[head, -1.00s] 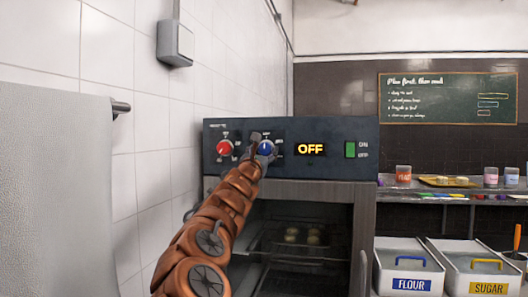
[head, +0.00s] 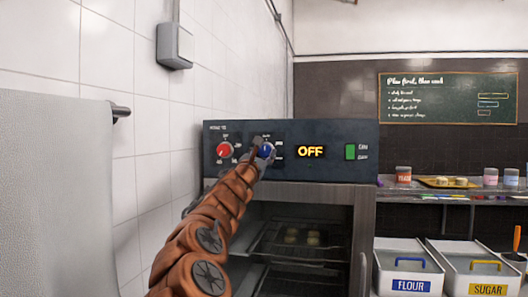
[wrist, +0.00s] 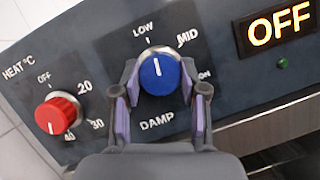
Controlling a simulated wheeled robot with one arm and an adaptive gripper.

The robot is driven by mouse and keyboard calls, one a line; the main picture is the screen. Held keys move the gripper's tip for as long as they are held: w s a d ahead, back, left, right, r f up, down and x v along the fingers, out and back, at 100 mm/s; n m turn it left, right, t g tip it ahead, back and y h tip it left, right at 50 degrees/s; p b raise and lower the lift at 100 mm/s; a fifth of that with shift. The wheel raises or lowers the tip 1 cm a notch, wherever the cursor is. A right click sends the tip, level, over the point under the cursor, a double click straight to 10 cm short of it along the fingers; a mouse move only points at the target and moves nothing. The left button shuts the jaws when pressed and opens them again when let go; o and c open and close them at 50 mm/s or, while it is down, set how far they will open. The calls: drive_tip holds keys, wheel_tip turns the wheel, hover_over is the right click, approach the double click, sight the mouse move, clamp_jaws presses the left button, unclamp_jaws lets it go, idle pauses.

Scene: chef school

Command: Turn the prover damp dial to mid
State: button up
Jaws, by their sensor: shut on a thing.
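The blue damp dial (wrist: 160,73) sits at the middle of the wrist view, with LOW, MID and ON marked around it and DAMP below. Its white pointer line points up, near the LOW tick and short of MID. The dial also shows in the head view (head: 266,150) on the prover's dark control panel (head: 340,130). My gripper (wrist: 158,88) is shut on the dial, with one purple-lined finger on each side of it. In the head view my gripper (head: 261,154) partly covers the dial and its labels.
A red heat dial (wrist: 57,114) is left of the damp dial, near my left finger. The display (wrist: 277,25) reads OFF. A green switch (head: 350,152) is further right. The prover chamber below holds trays. A white tiled wall (head: 150,110) is close on the left.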

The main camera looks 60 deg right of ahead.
drive_tip(key=m+g, duration=0.1)
drive_tip(key=m, duration=0.1)
drive_tip(key=m+g+p, duration=0.1)
drive_tip(key=m, duration=0.2)
drive_tip(key=shift+w+y, duration=0.2)
drive_tip(key=shift+y, duration=0.1)
drive_tip(key=shift+a+r+m+g, duration=0.1)
drive_tip(key=shift+m+g, duration=0.5)
drive_tip(key=shift+m, duration=0.6)
drive_tip(key=shift+m+g+y, duration=0.3)
drive_tip(key=shift+m+y, duration=0.1)
drive_tip(key=shift+m, duration=0.5)
drive_tip(key=shift+m+g+y, duration=0.4)
drive_tip(key=shift+m+g, duration=0.2)
drive_tip(key=shift+m, duration=1.1)
drive_tip(key=o, duration=1.1)
drive_tip(key=shift+o, duration=0.2)
